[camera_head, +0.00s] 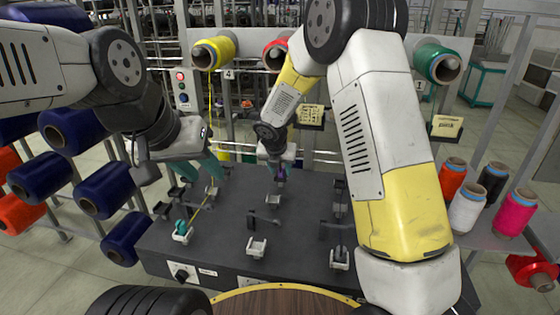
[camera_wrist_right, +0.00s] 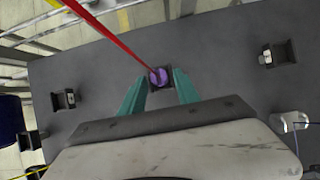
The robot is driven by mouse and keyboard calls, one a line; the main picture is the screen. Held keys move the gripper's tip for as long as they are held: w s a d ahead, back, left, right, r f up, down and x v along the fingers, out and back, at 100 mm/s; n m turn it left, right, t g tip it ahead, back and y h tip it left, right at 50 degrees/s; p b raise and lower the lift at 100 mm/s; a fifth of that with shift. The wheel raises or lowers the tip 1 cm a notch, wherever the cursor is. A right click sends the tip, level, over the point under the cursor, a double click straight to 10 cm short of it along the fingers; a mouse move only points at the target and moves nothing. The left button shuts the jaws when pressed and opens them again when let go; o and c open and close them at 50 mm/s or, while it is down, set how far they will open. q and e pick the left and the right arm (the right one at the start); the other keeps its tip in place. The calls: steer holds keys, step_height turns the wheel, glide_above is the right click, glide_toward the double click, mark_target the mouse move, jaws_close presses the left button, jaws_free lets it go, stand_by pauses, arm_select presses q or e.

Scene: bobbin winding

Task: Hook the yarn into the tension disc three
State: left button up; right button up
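My right gripper (camera_head: 280,174) is over the back middle of the dark table (camera_head: 225,240). The red yarn (camera_wrist_right: 113,34) runs from the upper left to this piece. A dark holder lies right beneath or behind it; contact is unclear. My left gripper (camera_head: 201,169) is empty with its teal fingers apart, over the table's left back part. A teal disc (camera_head: 181,227) sits in a white bracket at the left front, with the yellow yarn (camera_head: 202,203) leading to it.
Several white brackets (camera_head: 256,247) and dark posts stand on the table. Yellow (camera_head: 222,48), red (camera_head: 271,52) and green (camera_head: 440,62) spools hang behind. Blue spools (camera_head: 105,190) crowd the left; loose cones (camera_head: 467,208) stand at the right.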

jaws_close()
steer(key=shift+r, duration=2.3)
